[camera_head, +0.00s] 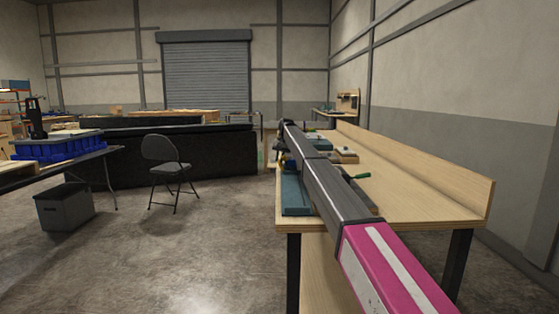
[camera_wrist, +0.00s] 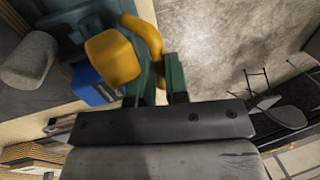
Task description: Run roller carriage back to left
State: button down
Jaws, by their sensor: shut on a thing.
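In the wrist view, my gripper (camera_wrist: 161,72) has its two green fingers close together at a curved yellow handle (camera_wrist: 146,36). The gripper is shut on this handle. A yellow block (camera_wrist: 112,58) sits just left of the fingers, and a blue block (camera_wrist: 88,85) lies beside it. A rounded grey piece (camera_wrist: 28,60) is at the far left; I cannot tell whether it is the roller. In the head view, a teal base (camera_head: 294,194) lies along the left edge of the bench. My arm hides most of the carriage and the gripper there.
The wooden workbench (camera_head: 420,197) has a raised back board on its right. A green-handled tool (camera_head: 358,176) lies right of my arm. A folding chair (camera_head: 166,165) and grey bin (camera_head: 65,206) stand left on the floor, with open floor between chair and bench.

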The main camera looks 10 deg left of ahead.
aim_at(284, 166)
jog(key=shift+w+r, duration=0.1)
jog(key=shift+w, duration=0.25)
jog(key=c, duration=1.1)
grip_release()
jog(key=shift+r, duration=0.1)
jog(key=v, duration=1)
jog(key=shift+r, duration=0.25)
